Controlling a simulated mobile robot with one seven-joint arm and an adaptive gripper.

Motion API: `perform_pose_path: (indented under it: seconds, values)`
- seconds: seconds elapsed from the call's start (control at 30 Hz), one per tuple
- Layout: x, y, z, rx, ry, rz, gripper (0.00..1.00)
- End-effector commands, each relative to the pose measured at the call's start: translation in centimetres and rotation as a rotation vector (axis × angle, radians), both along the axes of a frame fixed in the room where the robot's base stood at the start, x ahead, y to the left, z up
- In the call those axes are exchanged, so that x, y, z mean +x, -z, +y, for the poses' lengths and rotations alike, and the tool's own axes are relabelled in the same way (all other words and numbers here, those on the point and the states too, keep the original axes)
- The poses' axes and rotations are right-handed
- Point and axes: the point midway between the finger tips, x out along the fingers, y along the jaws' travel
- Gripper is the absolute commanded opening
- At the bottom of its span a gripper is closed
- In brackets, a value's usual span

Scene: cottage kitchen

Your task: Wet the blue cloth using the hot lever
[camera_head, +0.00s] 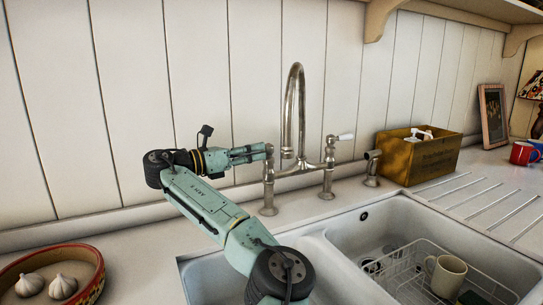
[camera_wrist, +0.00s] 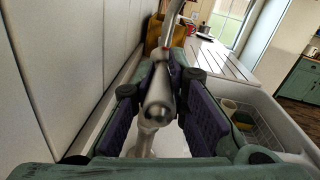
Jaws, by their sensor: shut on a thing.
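The steel tap (camera_head: 295,110) stands behind the sink with a tall curved spout. My gripper (camera_head: 263,152) is at its left side and shut on the left lever, which I take to be the hot lever. In the wrist view the rounded metal lever end (camera_wrist: 157,110) lies between my gripper's dark finger pads (camera_wrist: 160,98). In the head view my fingers mostly hide that lever; its valve body (camera_head: 268,185) shows below. The right lever (camera_head: 345,137) has a white handle and is free. I cannot make out the blue cloth in either view. No water stream is visible.
A double sink (camera_head: 330,262) lies in front; my arm crosses its left basin. The right basin holds a wire rack (camera_head: 405,285) and a cream mug (camera_head: 446,275). A side spray (camera_head: 371,168) and a yellow box (camera_head: 420,160) stand right of the tap. A garlic bowl (camera_head: 93,270) is at left.

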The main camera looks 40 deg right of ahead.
Motion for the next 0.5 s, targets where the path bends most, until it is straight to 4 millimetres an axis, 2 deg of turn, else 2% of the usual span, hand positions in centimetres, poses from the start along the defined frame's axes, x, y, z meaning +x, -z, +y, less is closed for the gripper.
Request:
perform_pose_path:
  seconds: [0.13,0.5]
  values:
    - [0.72,-0.13,1.01,-0.004,-0.005,0.0,0.0]
    - [0.8,-0.22,1.17,-0.004,-0.005,0.0,0.0]
